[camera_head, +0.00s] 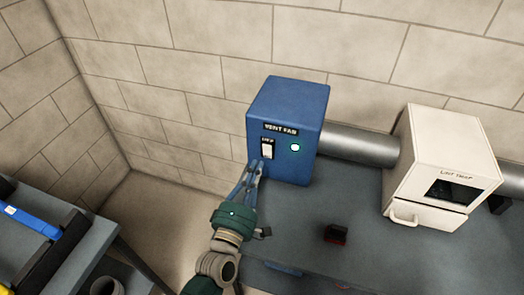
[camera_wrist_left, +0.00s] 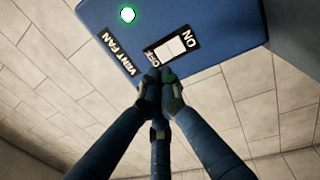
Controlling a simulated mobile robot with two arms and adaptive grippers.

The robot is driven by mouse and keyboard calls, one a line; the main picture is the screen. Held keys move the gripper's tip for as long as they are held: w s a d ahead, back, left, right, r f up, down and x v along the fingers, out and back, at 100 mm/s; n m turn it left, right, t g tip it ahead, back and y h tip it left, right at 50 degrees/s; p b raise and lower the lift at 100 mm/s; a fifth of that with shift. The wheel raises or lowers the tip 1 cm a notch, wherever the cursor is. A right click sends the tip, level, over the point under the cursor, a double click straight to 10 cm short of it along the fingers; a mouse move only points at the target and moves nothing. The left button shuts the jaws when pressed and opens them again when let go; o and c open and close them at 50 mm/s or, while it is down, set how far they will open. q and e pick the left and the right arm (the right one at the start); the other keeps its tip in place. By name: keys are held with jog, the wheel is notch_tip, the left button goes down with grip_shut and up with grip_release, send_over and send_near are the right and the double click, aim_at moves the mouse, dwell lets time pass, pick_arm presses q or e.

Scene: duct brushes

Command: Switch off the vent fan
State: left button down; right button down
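The vent fan box (camera_head: 303,104) is a blue cabinet on the grey bench against the wall, labelled VENT FAN. Its front has a white rocker switch (camera_head: 267,150) and a round green light (camera_head: 295,147) that is lit. In the left wrist view the switch (camera_wrist_left: 171,48) is marked ON at one end and OFF at the other, and the light (camera_wrist_left: 127,14) glows green. My left gripper (camera_wrist_left: 161,76) has its fingertips together, with nothing seen between them, at the OFF end of the switch; I cannot tell whether they touch. My right gripper is not in view.
A grey duct (camera_head: 360,146) runs from the fan box to a white lint trap box (camera_head: 440,150) with a handle. A small dark red and black object (camera_head: 336,234) lies on the bench (camera_head: 385,240). A shelf with a blue and black item (camera_head: 32,219) stands at left.

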aim_at(265, 145)
pick_arm(q)
jog(key=x, duration=0.4)
jog(key=shift+w+d+p, duration=0.1)
jog(key=shift+w+p, duration=0.15)
jog(key=shift+p, duration=0.15)
jog(key=shift+w+d+r, duration=0.1)
jog(key=shift+w+d, duration=0.05)
jog(key=shift+w, duration=0.4)
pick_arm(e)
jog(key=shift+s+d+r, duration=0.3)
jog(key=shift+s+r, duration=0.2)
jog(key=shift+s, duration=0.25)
pick_arm(q)
jog(key=shift+w+d+r, duration=0.1)
jog(key=shift+w, duration=0.1)
jog(key=shift+s, duration=0.1)
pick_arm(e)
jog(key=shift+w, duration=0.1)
